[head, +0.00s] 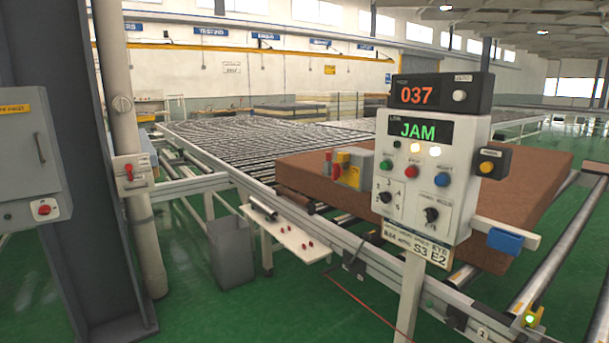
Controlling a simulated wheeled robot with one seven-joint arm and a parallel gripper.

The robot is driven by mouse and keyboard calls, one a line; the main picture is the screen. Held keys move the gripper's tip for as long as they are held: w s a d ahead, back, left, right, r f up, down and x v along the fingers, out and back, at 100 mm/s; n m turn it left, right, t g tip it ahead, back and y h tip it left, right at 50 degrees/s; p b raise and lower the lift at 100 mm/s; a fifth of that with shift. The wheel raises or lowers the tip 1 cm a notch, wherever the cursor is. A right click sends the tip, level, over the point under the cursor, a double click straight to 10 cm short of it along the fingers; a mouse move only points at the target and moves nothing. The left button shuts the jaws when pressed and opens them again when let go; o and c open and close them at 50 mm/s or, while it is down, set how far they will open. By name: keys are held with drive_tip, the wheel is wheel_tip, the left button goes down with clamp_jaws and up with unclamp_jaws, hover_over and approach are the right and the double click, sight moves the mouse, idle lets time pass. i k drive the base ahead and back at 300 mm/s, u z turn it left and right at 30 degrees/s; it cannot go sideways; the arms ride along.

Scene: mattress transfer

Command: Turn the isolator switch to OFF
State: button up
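Two red switches show at the left in the head view, and I cannot tell from labels which is the isolator switch. One is a small grey box (132,172) on the pale post, with a red handle (129,172) that looks close to upright. The other is a red rotary knob (44,210) low on the grey cabinet (32,160) at the left edge. The position markings on both are too small to read. My gripper is not in view.
A control panel (455,212) on a post shows "JAM" and "037", with buttons and two black knobs. Behind it a brown mattress (310,172) lies on the roller conveyor (245,137). A dark column (62,75) stands beside the cabinet. A grey bin (231,252) and green floor (195,318) lie between.

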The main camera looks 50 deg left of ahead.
sight(337, 170)
drive_tip(key=u, duration=1.6)
